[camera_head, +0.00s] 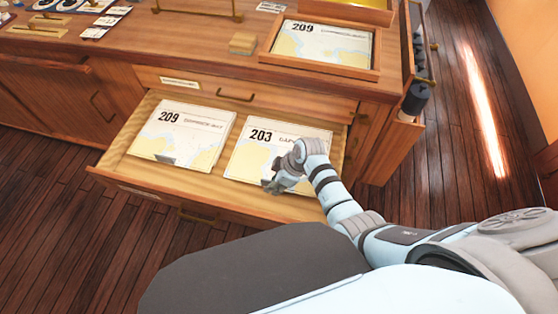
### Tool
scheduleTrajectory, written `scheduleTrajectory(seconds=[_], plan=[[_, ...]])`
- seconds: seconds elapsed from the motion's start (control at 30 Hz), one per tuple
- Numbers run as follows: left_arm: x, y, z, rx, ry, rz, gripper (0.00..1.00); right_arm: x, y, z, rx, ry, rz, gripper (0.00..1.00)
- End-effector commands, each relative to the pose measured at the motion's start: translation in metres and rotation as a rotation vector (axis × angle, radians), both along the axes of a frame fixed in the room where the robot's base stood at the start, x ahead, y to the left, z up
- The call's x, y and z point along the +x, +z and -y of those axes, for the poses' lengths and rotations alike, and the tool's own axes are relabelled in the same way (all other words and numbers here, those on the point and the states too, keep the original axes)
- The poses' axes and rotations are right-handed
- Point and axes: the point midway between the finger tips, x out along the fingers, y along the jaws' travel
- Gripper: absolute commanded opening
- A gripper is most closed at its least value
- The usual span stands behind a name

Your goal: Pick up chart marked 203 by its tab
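The chart marked 203 (252,153) lies flat in the right half of the open drawer (120,160). My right gripper (270,187) is over its lower right part, low and close to its front edge. The gripper and wrist hide that part of the chart, and the tab cannot be made out clearly. I cannot tell whether the fingers touch the chart or are open or shut. A chart marked 209 (183,135) lies beside it on the left, with a small dark tab at its front edge. My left gripper is not in view.
Another chart marked 209 (318,45) lies in a wooden tray (264,52) on the cabinet top (190,50). A small wooden block (242,43) stands left of the tray. A dark cylinder (415,98) is at the cabinet's right side. Open floor lies to the right.

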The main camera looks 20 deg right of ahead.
Motion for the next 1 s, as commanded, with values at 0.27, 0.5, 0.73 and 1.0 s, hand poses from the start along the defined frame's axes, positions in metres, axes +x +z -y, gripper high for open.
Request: scheduleTrajectory(seconds=[0.27, 0.5, 0.73, 1.0], plan=[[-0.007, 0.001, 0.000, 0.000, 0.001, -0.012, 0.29, 0.000, 0.002, 0.000, 0.000, 0.000, 0.000, 0.03], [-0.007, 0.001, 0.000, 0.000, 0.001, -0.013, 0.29, 0.000, 0.002, 0.000, 0.000, 0.000, 0.001, 0.00], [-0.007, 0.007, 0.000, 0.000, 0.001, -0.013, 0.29, 0.000, 0.014, 0.000, 0.000, 0.001, 0.002, 0.00], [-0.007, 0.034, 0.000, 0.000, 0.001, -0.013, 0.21, 0.001, 0.084, 0.000, 0.001, 0.000, 0.004, 0.00]])
